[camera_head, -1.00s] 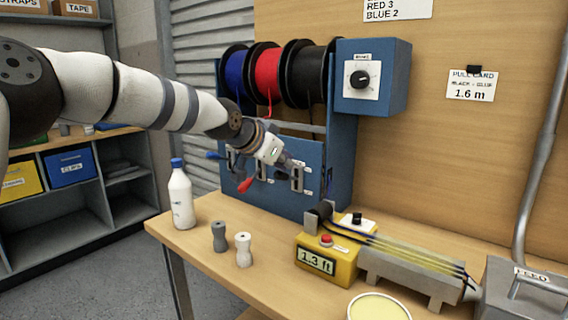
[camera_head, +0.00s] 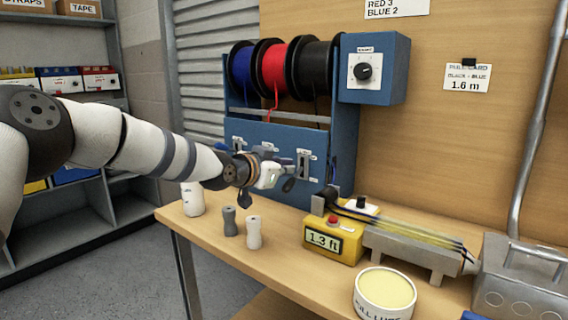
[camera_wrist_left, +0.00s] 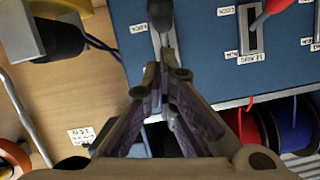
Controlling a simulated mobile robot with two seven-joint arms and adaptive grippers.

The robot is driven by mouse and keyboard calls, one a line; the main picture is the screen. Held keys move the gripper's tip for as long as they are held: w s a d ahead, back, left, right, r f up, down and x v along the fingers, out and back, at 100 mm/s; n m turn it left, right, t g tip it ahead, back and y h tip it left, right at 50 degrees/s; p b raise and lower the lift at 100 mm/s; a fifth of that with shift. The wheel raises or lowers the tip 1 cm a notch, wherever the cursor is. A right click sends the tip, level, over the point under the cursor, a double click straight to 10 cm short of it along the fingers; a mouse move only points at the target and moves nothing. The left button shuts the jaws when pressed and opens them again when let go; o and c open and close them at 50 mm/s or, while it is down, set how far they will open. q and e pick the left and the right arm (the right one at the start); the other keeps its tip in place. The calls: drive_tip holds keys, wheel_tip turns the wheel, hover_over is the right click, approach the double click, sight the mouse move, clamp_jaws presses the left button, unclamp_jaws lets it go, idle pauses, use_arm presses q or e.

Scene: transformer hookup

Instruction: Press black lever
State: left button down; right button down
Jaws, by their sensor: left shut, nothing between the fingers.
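The black lever (camera_head: 289,185) juts from the slotted plate at the right of the blue panel (camera_head: 318,143). In the left wrist view its round black knob (camera_wrist_left: 161,14) and metal stem are straight ahead of my fingers. My left gripper (camera_head: 279,173) is shut and empty, close to the black lever; it also shows in the left wrist view (camera_wrist_left: 165,76). I cannot tell whether the fingertips touch the stem. The red lever (camera_wrist_left: 272,9) is beside it in the left wrist view. My right gripper is not in view.
Blue, red and black spools (camera_head: 272,67) hang above the panel.

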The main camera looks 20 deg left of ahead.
use_arm(q)
drive_tip(key=shift+s+f, duration=0.15)
drive_tip(key=shift+f, duration=1.45)
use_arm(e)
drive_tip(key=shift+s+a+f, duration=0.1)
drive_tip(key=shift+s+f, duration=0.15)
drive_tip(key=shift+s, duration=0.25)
